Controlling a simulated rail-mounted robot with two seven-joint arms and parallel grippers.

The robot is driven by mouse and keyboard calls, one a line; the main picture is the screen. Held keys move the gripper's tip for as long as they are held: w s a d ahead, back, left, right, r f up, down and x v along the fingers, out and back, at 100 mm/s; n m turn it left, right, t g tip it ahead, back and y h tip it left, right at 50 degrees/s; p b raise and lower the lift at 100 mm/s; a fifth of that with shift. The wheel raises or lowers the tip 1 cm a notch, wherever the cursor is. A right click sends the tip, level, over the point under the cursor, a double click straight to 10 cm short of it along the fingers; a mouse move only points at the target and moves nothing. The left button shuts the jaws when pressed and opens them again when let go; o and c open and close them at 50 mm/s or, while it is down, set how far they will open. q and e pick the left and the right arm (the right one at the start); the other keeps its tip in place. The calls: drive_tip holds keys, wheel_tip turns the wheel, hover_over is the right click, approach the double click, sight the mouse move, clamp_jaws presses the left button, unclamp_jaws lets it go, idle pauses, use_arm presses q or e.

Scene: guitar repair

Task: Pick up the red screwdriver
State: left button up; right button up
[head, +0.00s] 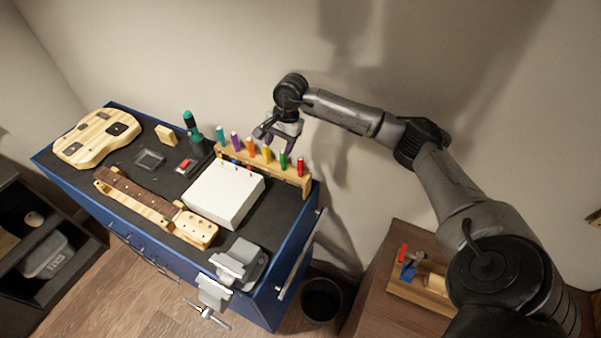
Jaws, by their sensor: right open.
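The red screwdriver (300,166) stands upright at the right end of a wooden rack (282,174) at the back right of the blue workbench. My right gripper (272,139) is open and empty. In the picture it is above the rack, nearer the orange and yellow screwdrivers, up and left of the red one. I cannot tell its exact height above them. My left gripper is not in view.
Purple (235,141), orange (251,147), yellow (267,153) and green (283,160) screwdrivers share the rack. A white box (222,196) stands in front. A vise (234,266), guitar neck (150,203) and guitar body (95,137) lie on the bench. The wall is close behind.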

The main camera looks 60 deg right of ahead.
drive_tip(key=s+d+r+g+h, duration=0.1)
drive_tip(key=s+d+h, duration=0.1)
drive_tip(key=d, duration=0.4)
hover_over(300, 158)
drive_tip(key=shift+g, duration=0.3)
wheel_tip(300, 158, down, 7)
drive_tip(key=shift+d+r, duration=0.1)
drive_tip(key=shift+r, duration=0.05)
drive_tip(key=shift+f, duration=0.45)
drive_tip(key=shift+f+p, duration=0.9)
drive_tip(key=shift+f, duration=1.75)
drive_tip(key=shift+c, duration=0.2)
clamp_jaws()
